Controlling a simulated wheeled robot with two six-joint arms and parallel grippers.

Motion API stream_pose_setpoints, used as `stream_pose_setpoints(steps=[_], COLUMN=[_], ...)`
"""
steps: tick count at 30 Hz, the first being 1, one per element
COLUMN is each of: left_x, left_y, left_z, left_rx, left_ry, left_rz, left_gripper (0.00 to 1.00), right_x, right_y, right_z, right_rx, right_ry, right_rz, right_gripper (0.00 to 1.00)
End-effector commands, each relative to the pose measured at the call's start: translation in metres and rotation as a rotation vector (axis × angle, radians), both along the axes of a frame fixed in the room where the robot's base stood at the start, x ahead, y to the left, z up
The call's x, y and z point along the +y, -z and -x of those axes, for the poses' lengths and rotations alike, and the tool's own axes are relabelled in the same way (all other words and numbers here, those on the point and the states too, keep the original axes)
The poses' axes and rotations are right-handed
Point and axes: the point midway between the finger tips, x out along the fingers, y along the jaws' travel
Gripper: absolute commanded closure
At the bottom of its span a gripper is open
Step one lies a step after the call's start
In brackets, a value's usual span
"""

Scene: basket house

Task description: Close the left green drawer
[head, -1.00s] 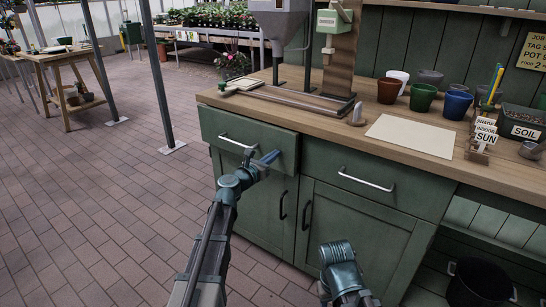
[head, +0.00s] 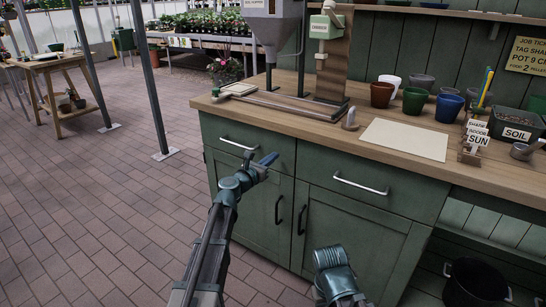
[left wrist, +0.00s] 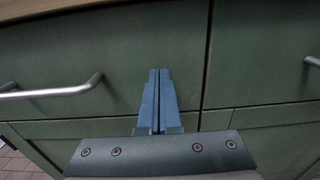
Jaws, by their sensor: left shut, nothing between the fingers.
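The left green drawer (head: 230,128) is under the left end of the wooden counter, with a silver bar handle (head: 238,144). Its front looks flush, or nearly flush, with the cabinet face. My left gripper (head: 268,159) is shut and empty, with its blue fingers at the right part of the drawer front, right of the handle. In the left wrist view, the shut fingers (left wrist: 158,95) point at the green drawer front (left wrist: 130,45), between the handle (left wrist: 55,91) and the seam to the right. They look touching or very close. My right arm shows low in the head view, but its fingers do not show.
The right green drawer (head: 375,180) sits beside it, with cabinet doors (head: 250,205) below. The counter (head: 330,135) holds a dispenser, several pots, a paper sheet (head: 405,139) and a soil box (head: 515,123). A black bucket (head: 475,282) stands at lower right. Brick floor at left is clear.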

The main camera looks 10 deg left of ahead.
Motion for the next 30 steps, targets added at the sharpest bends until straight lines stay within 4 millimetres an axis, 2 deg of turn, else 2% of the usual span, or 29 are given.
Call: stream_pose_setpoints(steps=[1, 3, 12, 18, 26, 29, 30], left_x=[0.001, 0.006, 0.03, 0.039, 0.04, 0.023, 0.009], left_y=[0.0, 0.0, 0.001, 0.001, 0.001, 0.007, 0.012], left_z=[0.016, 0.032, 0.087, 0.105, 0.11, 0.114, 0.118], left_rx=[0.0, 0.0, 0.0, 0.0, 0.0, -0.005, -0.011], left_ry=[0.0, -0.002, -0.001, 0.0, 0.004, 0.046, 0.083], left_rz=[-0.001, -0.002, -0.002, -0.003, -0.008, -0.084, -0.149], left_gripper=[1.0, 1.0, 1.0, 1.0, 1.0, 1.0, 1.0], right_x=[0.0, 0.0, 0.0, 0.0, 0.0, 0.0, 0.0], right_y=[0.0, 0.0, 0.001, 0.001, 0.001, 0.001, 0.001], right_z=[0.0, 0.0, 0.0, 0.0, 0.0, 0.0, 0.0], right_rx=[0.0, 0.0, 0.0, 0.0, 0.0, 0.0, 0.0], right_ry=[0.0, 0.0, 0.0, 0.0, 0.0, 0.0, 0.0], right_rz=[0.0, 0.0, 0.0, 0.0, 0.0, 0.0, 0.0], right_gripper=[0.5, 0.5, 0.5, 0.5, 0.5, 0.5, 0.5])
